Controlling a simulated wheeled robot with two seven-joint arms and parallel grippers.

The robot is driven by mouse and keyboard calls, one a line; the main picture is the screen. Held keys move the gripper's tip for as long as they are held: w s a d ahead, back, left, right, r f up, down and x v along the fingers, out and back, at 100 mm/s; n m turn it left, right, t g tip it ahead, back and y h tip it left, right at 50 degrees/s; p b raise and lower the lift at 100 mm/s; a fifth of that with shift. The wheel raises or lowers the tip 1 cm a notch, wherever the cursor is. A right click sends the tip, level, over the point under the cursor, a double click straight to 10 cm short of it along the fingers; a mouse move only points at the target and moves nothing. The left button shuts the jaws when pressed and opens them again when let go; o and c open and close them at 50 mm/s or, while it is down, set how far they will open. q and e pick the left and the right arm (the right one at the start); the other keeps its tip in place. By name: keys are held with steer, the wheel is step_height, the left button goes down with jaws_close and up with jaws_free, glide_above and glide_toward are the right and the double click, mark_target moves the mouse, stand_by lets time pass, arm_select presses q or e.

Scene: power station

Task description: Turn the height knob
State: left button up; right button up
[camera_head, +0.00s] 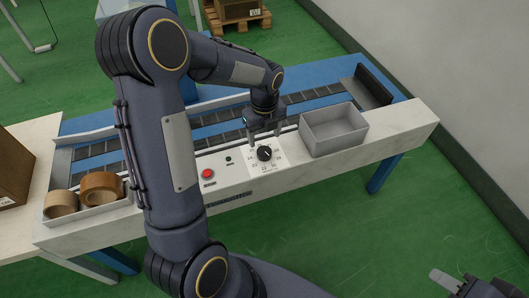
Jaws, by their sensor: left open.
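The height knob (264,153) is a round black dial on a white panel (243,172) with numbers around it, set in the front edge of the conveyor bench. My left gripper (265,138) points down just above and behind the knob. Its fingers are apart, and they partly overlap the panel's upper edge. I cannot tell whether a finger touches the knob. My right gripper (447,283) is at the lower right, away from the bench and partly cut off by the picture edge; whether its fingers are apart is unclear.
A red button (208,173) and a small black switch (229,160) sit left of the knob. A grey bin (333,131) stands close on the right. Tape rolls (100,187) lie in a tray at left. A cardboard box (12,170) is at far left.

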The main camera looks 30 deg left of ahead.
mark_target(264, 151)
arm_select(q)
step_height(264, 151, down, 7)
steer(key=shift+s+r+b, duration=0.1)
steer(key=shift+r+b, duration=0.1)
steer(key=shift+b, duration=0.5)
steer(key=c, duration=1)
